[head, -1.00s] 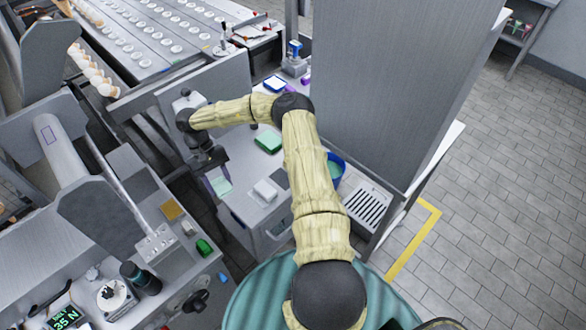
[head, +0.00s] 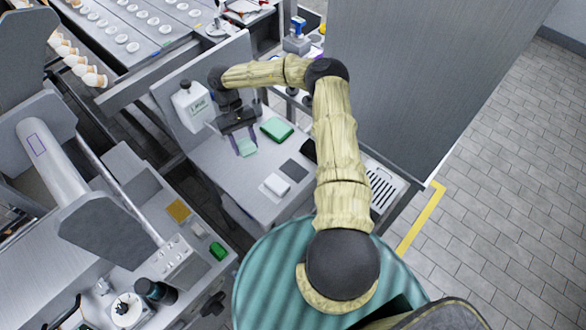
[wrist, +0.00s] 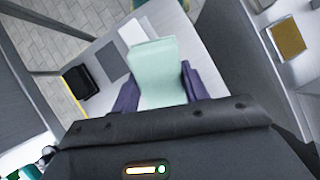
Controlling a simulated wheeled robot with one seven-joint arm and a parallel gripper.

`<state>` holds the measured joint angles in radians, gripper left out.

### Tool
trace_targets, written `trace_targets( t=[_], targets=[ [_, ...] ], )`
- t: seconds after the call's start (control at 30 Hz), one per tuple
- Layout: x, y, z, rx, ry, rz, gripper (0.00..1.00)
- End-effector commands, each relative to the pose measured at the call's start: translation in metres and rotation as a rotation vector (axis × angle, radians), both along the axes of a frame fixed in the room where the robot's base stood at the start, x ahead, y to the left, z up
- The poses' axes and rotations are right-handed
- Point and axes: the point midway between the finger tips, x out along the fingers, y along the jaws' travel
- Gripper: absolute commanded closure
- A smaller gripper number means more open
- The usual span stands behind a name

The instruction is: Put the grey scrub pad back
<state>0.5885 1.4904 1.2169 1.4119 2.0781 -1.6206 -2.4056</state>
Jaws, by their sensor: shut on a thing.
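My gripper (head: 241,146) is shut on a pale mint-green pad (head: 248,149). In the wrist view the pad (wrist: 158,72) stands out between the two purple fingers (wrist: 158,90). It looks mint green, not grey. The gripper is above the left part of a light grey worktop (head: 232,178); I cannot tell whether the pad touches it. A flat dark grey square (head: 293,169) lies on the worktop to the right and nearer; it also shows in the wrist view (wrist: 112,62). I cannot tell if it is a pad or a marking.
A white block (head: 277,184) lies beside the dark square, and a green block (head: 277,129) lies farther back. A white bottle (head: 192,105) stands at the left rear. A tall grey panel (head: 400,90) rises at right. The left bench holds a yellow sponge (head: 178,210) and green block (head: 218,251).

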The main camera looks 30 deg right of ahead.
Motion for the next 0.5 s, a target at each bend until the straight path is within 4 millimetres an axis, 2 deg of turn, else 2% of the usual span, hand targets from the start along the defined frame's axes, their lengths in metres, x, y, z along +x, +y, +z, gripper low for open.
trace_targets(
  t=[0.27,0.5],
  targets=[
    [0.000,-0.008,-0.009,-0.005,-0.048,-0.101,0.74],
    [-0.006,-0.036,-0.031,-0.043,-0.185,-0.396,0.74]
  ],
)
